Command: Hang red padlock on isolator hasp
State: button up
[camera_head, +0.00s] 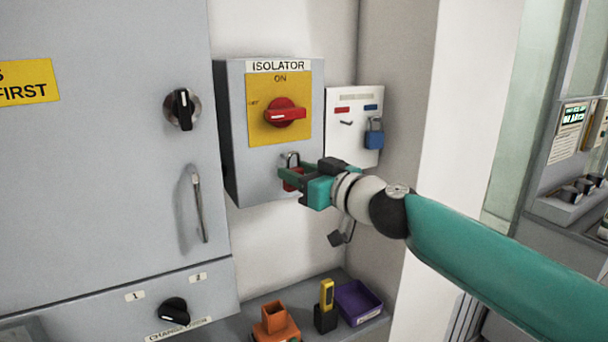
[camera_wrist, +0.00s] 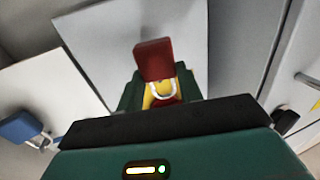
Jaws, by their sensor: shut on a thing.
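The red padlock (camera_head: 292,180) is held in my gripper (camera_head: 291,178) at the lower front of the grey isolator box (camera_head: 265,183). A silver shackle (camera_head: 290,158) shows just above it. In the wrist view the red padlock body (camera_wrist: 154,60) stands out between the dark green fingers, and its pale shackle (camera_wrist: 163,91) lies against yellow. The isolator's red handle (camera_head: 285,113) lies horizontal on a yellow plate (camera_head: 262,130). The hasp is not clear behind the shackle and fingers; I cannot tell whether the shackle passes through it.
A white board (camera_head: 345,100) with a blue padlock (camera_head: 374,138) hangs right of the isolator. Below are an orange holder (camera_head: 274,318), a yellow tool (camera_head: 327,293) and a purple bin (camera_head: 358,302). A grey cabinet with a handle (camera_head: 199,208) stands left.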

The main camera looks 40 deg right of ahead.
jog(key=shift+w+d+f, duration=0.1)
jog(key=shift+w+d, duration=0.15)
jog(key=shift+w, duration=0.65)
jog(key=shift+w+d+f, duration=0.15)
jog(key=shift+w+f, duration=0.25)
jog(key=shift+w, duration=0.15)
jog(key=o, duration=1.1)
jog(key=shift+s, duration=0.15)
jog(key=s, duration=1.3)
jog(key=shift+s, duration=0.25)
